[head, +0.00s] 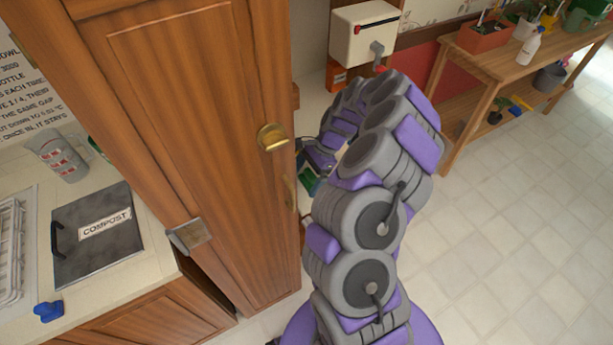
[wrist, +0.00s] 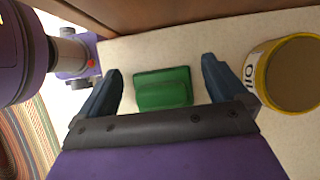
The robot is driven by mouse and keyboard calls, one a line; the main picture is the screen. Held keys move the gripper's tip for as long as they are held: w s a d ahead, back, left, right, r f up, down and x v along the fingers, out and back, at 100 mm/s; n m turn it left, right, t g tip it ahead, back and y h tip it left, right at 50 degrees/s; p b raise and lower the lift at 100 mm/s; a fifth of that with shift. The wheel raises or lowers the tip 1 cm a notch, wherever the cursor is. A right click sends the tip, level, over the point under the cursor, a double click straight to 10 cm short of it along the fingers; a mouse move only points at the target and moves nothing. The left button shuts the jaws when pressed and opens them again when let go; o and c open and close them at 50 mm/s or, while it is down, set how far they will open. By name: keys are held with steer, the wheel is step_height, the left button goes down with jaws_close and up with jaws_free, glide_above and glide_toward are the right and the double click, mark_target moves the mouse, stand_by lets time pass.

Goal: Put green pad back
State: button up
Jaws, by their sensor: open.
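The green pad (wrist: 163,90) is a small, flat green block with a raised part. It lies on a pale surface in the wrist view. My gripper (wrist: 162,67) is open, with one dark finger on each side of the pad and space between each finger and the pad. Whether the fingers are level with it cannot be told. In the head view my arm reaches past the wooden door, and my gripper end is mostly hidden there. A small green patch (head: 308,183) shows by it; I cannot tell if it is the pad.
A yellow-rimmed can marked OIL (wrist: 290,75) stands close to the right finger. The wooden door (head: 200,130) with a brass knob (head: 271,137) is just left of my arm. A counter with a compost lid (head: 97,250) is at left. A plant bench (head: 480,62) stands at back right.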

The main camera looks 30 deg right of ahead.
steer(key=shift+r, duration=0.1)
steer(key=p+v, duration=0.2)
steer(key=v, duration=1)
